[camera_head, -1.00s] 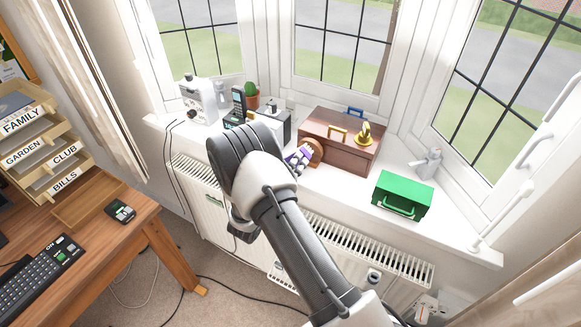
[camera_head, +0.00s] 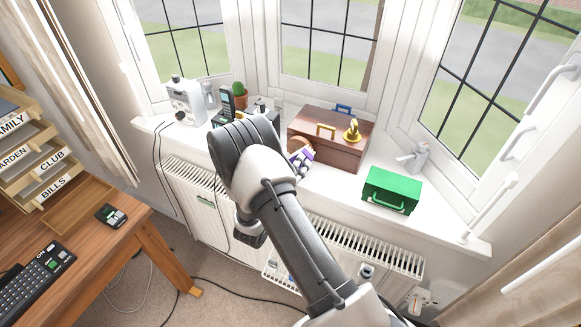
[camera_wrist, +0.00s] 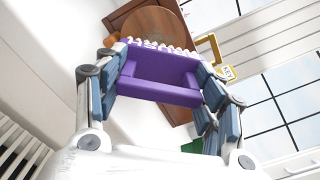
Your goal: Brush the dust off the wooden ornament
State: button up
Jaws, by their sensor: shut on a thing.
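My gripper (camera_wrist: 160,72) is shut on a purple brush (camera_wrist: 158,88), whose pale bristles point away from the wrist. Beyond the bristles, in the wrist view, is a round wooden ornament (camera_wrist: 155,24). The bristles overlap its lower edge in the picture; I cannot tell whether they touch it. In the head view the ornament (camera_head: 301,143) stands on the sill at the front left of a brown wooden chest, partly hidden by my arm. A bit of the purple brush (camera_head: 306,155) shows just in front of it.
The chest (camera_head: 340,152) carries a gold figure (camera_head: 352,132). A green box (camera_head: 391,188) stands to its right. A white machine (camera_head: 184,101), a phone (camera_head: 226,103) and a cactus (camera_head: 239,92) stand left. Windows rise behind; a radiator (camera_head: 340,240) is below the sill.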

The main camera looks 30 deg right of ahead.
jog(key=shift+w+a+b, duration=0.4)
jog(key=shift+w+a, duration=0.2)
jog(key=shift+w, duration=0.25)
jog(key=shift+w+a+b, duration=0.35)
jog(key=shift+w+a, duration=0.25)
jog(key=shift+w, duration=0.25)
jog(key=shift+r, duration=0.1)
jog(key=shift+p+v, duration=0.4)
jog(key=shift+v, duration=2.55)
jog(key=shift+s, duration=0.1)
jog(key=v, duration=0.3)
